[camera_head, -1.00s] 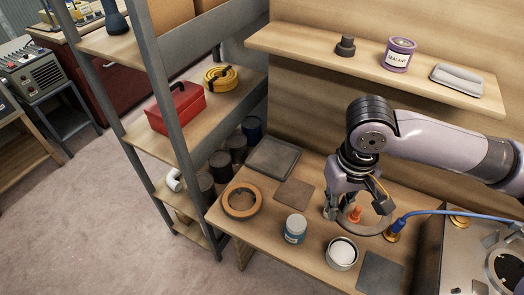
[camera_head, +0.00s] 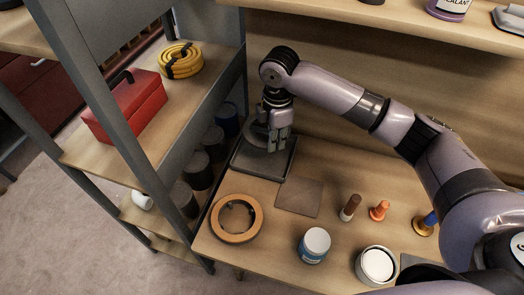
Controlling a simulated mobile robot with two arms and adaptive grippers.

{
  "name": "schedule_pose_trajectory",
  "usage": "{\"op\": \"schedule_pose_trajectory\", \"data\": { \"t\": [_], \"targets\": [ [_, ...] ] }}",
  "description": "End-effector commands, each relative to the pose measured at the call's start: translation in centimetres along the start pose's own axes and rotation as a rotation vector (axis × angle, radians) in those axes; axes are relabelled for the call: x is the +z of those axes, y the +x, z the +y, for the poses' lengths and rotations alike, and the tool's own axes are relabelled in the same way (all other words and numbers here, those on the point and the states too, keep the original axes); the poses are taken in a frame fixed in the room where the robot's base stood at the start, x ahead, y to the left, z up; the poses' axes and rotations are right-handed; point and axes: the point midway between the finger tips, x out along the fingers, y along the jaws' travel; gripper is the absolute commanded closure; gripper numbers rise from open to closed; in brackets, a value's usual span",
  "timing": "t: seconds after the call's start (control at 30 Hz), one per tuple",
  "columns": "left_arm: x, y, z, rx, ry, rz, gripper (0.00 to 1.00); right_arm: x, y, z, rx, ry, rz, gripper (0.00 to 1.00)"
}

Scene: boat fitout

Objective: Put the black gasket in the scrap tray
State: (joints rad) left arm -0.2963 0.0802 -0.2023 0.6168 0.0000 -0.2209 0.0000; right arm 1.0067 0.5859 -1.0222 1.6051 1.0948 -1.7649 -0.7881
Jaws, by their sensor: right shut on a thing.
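The dark grey-black gasket (camera_head: 253,137), a ring, is in my right gripper (camera_head: 278,146) over the back part of the dark tray. Part of the ring is hidden behind the gripper. I cannot tell whether the ring touches the tray. The shallow dark grey tray (camera_head: 256,165), which looks like the scrap tray, lies at the back left of the workbench, beside the shelf rack. My right gripper is shut on the gasket and points down. My left gripper is not in view.
A tan ring (camera_head: 237,236) and a flat brown square (camera_head: 299,197) lie in front of the tray. A blue-labelled jar (camera_head: 314,245), a white-topped can (camera_head: 376,265) and small orange (camera_head: 379,210) and brown (camera_head: 350,207) pieces stand to the right. A shelf rack (camera_head: 170,195) borders the left.

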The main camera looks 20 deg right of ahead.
Motion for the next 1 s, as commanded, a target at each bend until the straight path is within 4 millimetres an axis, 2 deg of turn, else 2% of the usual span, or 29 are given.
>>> {"op": "schedule_pose_trajectory", "data": {
  "t": [0.13, 0.3, 0.43, 0.7, 0.8, 1.0],
  "targets": [
    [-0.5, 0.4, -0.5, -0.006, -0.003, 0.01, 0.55, 0.0, 1.6, 0.2, -0.007, -0.054, 0.001, 1.0],
    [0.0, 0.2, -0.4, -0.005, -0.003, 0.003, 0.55, 0.0, 4.4, 0.1, -0.008, -0.058, 0.0, 1.0],
    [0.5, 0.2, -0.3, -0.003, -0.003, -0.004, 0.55, 0.1, 5.7, 0.2, -0.005, -0.059, -0.001, 1.0],
    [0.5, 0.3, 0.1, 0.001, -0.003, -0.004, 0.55, 0.0, 9.7, 0.0, -0.007, -0.057, -0.001, 1.0],
    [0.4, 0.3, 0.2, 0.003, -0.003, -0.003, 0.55, 0.0, 10.6, 0.0, -0.005, -0.058, -0.001, 1.0],
    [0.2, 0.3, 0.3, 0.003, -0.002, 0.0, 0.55, 0.0, 10.7, 0.1, -0.004, -0.058, -0.001, 1.0]
  ]
}}
